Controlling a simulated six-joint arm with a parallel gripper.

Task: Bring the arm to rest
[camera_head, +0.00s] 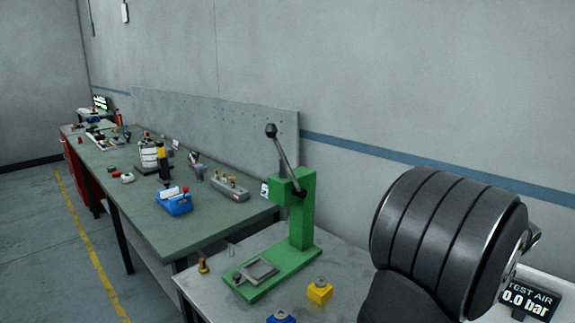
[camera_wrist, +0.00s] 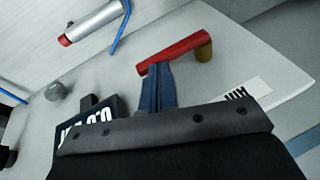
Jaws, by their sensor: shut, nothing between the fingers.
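My gripper (camera_wrist: 157,72) shows in the wrist view, its two dark blue fingers together with nothing between them. The fingertips appear in front of a red lever handle (camera_wrist: 180,50); I cannot tell whether they touch it. In the head view a large black ribbed part of my arm fills the lower right, and my gripper is out of that view.
A test air display (camera_head: 528,299) reading 0.0 bar stands beside my arm. A green lever press (camera_head: 303,215), a yellow block (camera_head: 320,290) and a blue part (camera_head: 281,317) are on the near grey bench. The wrist view shows a silver cylinder (camera_wrist: 95,20) and a grey knob (camera_wrist: 55,91).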

